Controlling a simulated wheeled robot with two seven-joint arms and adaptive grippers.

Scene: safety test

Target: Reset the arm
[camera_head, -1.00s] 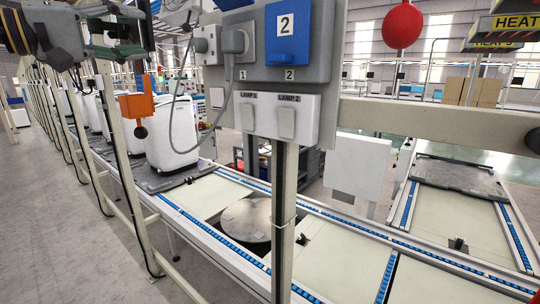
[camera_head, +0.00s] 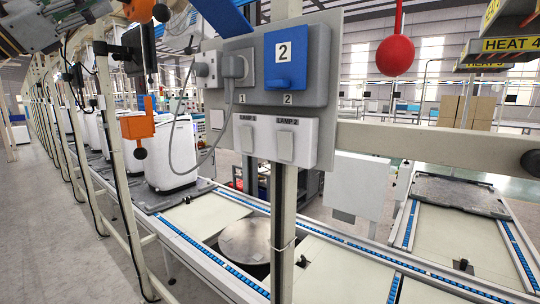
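Part of my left arm, with its gripper (camera_head: 88,12), shows at the top left corner in grey and dull green. It is cut off by the top edge, and its fingertips cannot be made out clearly. It hangs in the air left of the grey control panel (camera_head: 328,62), apart from it. My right gripper is not in view. The panel carries a blue switch box (camera_head: 291,60) marked 2, two white lamp switches labelled LAMP 1 (camera_head: 247,137) and LAMP 2 (camera_head: 285,147), and a plugged-in grey cable.
A red ball (camera_head: 396,56) hangs right of the panel. An orange bracket (camera_head: 138,124) is on a post at left. White appliances (camera_head: 172,155) stand on the conveyor line, which has a round metal plate (camera_head: 245,240). The left floor (camera_head: 60,240) is clear.

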